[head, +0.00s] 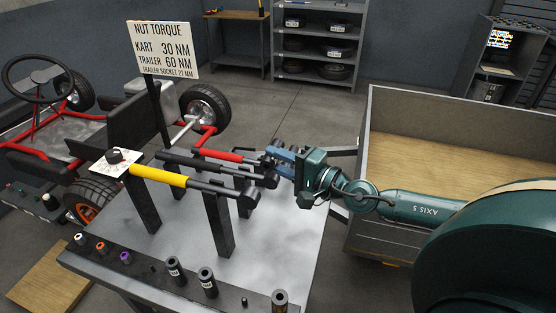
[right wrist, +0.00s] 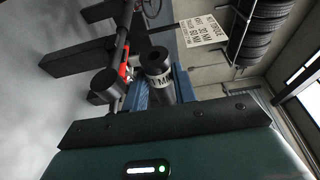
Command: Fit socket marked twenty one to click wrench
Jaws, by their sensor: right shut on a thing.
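My right gripper (head: 279,158) is shut on a dark socket (right wrist: 158,68) with a white label band; only part of its marking can be read. In the right wrist view the socket sits between the blue fingers with its hollow end showing. It is close beside the head ends of the wrenches on the stand; I cannot tell whether it touches one. A red-handled wrench (head: 222,155), a yellow-handled wrench (head: 165,176) and a black wrench (head: 205,165) lie across the stand. Which one is the click wrench is not clear. My left gripper is not in view.
A rail (head: 140,266) at the table's front edge holds several sockets, including two labelled black ones (head: 175,268) (head: 207,281), and a short bare peg (head: 244,302). A torque sign (head: 163,50) stands behind. A trailer (head: 450,150) is at right, a kart (head: 70,140) at left.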

